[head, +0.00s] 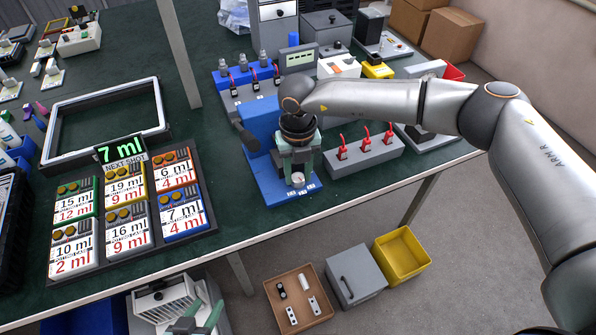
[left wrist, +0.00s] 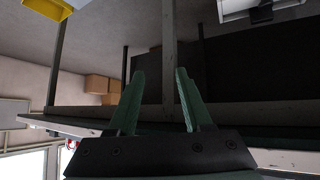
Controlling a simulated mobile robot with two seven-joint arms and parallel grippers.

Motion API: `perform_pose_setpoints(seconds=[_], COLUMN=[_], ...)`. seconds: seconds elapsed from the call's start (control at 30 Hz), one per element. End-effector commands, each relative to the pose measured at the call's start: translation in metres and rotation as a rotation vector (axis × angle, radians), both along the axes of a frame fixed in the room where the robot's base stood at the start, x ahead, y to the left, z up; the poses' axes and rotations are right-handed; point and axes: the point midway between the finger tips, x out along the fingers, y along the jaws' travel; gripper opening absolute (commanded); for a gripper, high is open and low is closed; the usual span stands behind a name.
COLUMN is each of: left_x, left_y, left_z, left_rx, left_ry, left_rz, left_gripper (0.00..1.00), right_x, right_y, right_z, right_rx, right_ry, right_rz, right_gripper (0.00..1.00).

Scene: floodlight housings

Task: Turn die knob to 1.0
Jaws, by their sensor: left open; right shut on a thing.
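The blue press-like device (head: 262,130) stands near the table's front edge, with a flat blue base. A small pale round knob (head: 297,180) shows at the front of that base, and I take it to be the die knob. My right gripper (head: 296,172) points down from above, its greenish fingers closed around the knob. The fingers and wrist hide part of it, and its scale is too small to read. My left gripper (head: 196,318) is low at the bottom of the head view, empty. Its two spread fingers also show in the left wrist view (left wrist: 160,98).
A grey block with red switches (head: 363,152) stands right of the blue device. Left are several coloured ml cards (head: 128,212) and a sign reading 7 ml (head: 120,149). Below the table edge are a brown tray (head: 299,300), a grey box (head: 355,275) and a yellow bin (head: 402,256).

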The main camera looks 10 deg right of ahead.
Motion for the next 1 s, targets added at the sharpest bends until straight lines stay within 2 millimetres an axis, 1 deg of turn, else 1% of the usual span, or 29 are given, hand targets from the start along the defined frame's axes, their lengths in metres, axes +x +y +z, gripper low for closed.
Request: perform_pose_setpoints(seconds=[0.17, 0.37, 0.5, 0.7, 1.0], left_x=[-0.001, -0.002, 0.000, 0.002, 0.008], left_y=[-0.001, -0.005, -0.011, -0.013, -0.015], left_z=[-0.005, -0.012, -0.013, -0.016, -0.013], left_rx=[0.000, -0.005, -0.014, -0.014, -0.017], left_ry=[0.005, 0.012, 0.009, 0.010, -0.004], left_rz=[-0.002, -0.010, -0.019, -0.024, -0.030], left_gripper=[0.50, 0.50, 0.50, 0.50, 0.50], right_x=[0.000, 0.001, 0.001, 0.001, 0.001], right_y=[-0.001, 0.000, -0.001, -0.001, -0.001], right_z=[-0.001, -0.001, -0.001, -0.001, 0.000], right_rx=[-0.001, 0.000, 0.000, 0.000, -0.001], right_ry=[0.000, -0.001, -0.001, -0.001, -0.002], right_rz=[0.053, 0.177, 0.277, 0.401, 0.508], right_gripper=[0.00, 0.00, 0.00, 0.00, 0.00])
